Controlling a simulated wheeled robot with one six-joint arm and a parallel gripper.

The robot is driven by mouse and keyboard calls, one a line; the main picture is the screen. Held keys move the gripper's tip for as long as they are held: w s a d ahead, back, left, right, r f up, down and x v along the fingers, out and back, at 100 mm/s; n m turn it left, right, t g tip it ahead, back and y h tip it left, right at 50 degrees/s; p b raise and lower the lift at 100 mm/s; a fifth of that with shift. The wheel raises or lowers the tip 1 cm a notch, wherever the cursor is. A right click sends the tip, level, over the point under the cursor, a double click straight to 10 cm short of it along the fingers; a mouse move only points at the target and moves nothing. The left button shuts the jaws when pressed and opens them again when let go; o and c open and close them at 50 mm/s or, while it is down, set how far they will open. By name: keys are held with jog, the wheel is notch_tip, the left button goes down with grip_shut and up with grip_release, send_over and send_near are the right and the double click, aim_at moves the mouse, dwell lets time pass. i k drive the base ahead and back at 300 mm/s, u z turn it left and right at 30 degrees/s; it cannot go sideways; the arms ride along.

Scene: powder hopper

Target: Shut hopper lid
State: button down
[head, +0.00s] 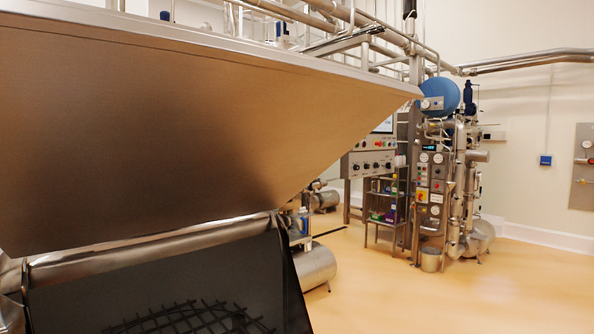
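A large brushed-steel panel (200,120) fills the upper left of the head view, close to me. It has a straight pale rim along its top and narrows to a corner at the right. I cannot tell for sure whether it is the raised lid or a wall of the hopper. A rounded steel bar (150,245) runs along its lower edge. Below the bar is a dark, open-looking part (240,272) with a black grid (195,319) at the picture's bottom edge. No handle shows. My gripper is not in view.
The yellow floor (440,300) is clear at the right. Behind stand a control panel (375,158), a small shelf rack (385,205) and piped equipment (460,180). A steel cylinder (316,267) lies low, just right of the dark part.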

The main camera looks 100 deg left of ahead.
aim_at(115, 125)
jog(key=k, duration=2.25)
jog(key=u, duration=2.1)
